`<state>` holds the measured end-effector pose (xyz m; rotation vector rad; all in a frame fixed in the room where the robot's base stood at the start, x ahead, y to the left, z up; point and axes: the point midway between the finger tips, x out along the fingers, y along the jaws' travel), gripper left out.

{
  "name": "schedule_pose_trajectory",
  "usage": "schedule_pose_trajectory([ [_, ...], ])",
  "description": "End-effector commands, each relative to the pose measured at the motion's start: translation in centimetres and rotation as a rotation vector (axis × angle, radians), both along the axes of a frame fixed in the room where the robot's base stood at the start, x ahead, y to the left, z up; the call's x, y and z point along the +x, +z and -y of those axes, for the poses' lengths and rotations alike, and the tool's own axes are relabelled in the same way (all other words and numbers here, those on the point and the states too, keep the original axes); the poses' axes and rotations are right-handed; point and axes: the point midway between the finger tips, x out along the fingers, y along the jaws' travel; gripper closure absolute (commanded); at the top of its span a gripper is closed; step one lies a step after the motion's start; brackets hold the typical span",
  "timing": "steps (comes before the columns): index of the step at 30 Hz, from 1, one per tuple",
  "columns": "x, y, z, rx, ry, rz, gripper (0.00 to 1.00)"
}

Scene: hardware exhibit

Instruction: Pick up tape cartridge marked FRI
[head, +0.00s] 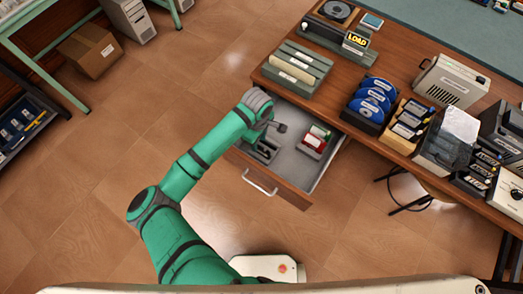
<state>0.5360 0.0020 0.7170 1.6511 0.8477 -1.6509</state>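My green arm reaches over an open drawer (285,166) under the wooden desk. My gripper (279,127) is above the drawer's left part, partly hidden by my grey wrist; I cannot tell whether it is open or shut. Below it, a dark holder (265,151) with slots sits in the drawer. To its right, a light tray with red and green items (316,139) bears white labels. Labelled cartridges (409,122) also stand in a wooden rack on the desk. The labels are too small to read, so I cannot tell which cartridge is marked FRI.
A stool (410,190) stands under the desk. The floor left of the drawer is clear.

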Motion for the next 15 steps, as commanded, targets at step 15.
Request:
schedule_pose_trajectory([
  [15, -0.4, -4.3, 0.0, 0.0, -0.001, 0.0, 0.66],
])
